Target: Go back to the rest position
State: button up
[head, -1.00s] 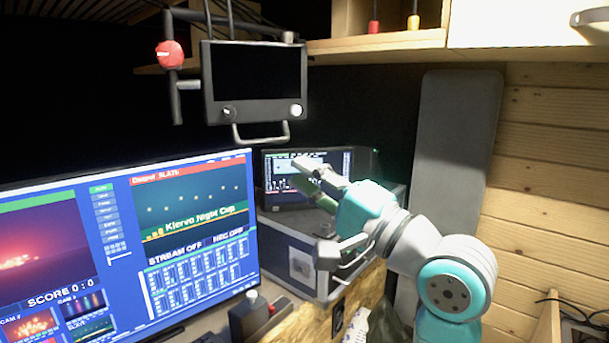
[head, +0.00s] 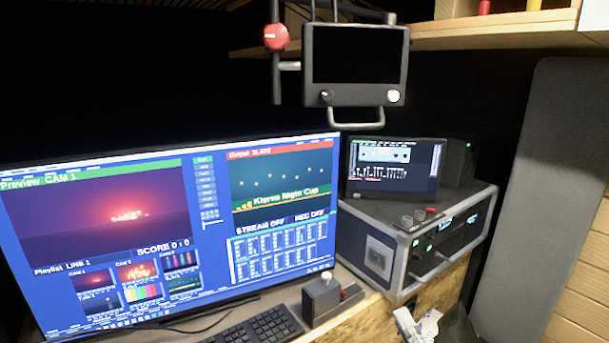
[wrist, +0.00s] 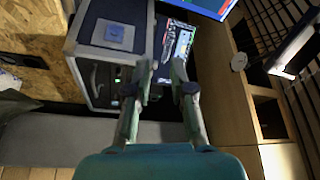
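My gripper (wrist: 163,80) shows in the wrist view, with its two fingers apart and nothing between them. It hangs in the air in front of a rack case (wrist: 87,55) with a small screen (wrist: 178,45) beyond its fingertips. No contact with either is visible. My arm and gripper do not show in the head view.
In the head view, a large monitor (head: 120,225) fills the left. A small monitor (head: 355,54) hangs above. The equipment case (head: 370,255) stands on the right of the desk, bearing a small screen (head: 393,170). A keyboard (head: 255,328) lies in front.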

jog(key=s+d+f+n+g+h, duration=0.1)
jog(key=s+f+n+g+h, duration=0.2)
jog(key=s+f, duration=1.35)
jog(key=s+f+n, duration=0.2)
jog(key=s+n, duration=0.2)
jog(key=s, duration=0.7)
jog(key=s+f+n+g+h, duration=0.1)
jog(key=s+n, duration=0.3)
jog(key=s, duration=0.7)
jog(key=shift+s+f+n, duration=0.3)
jog(key=shift+f, duration=0.6)
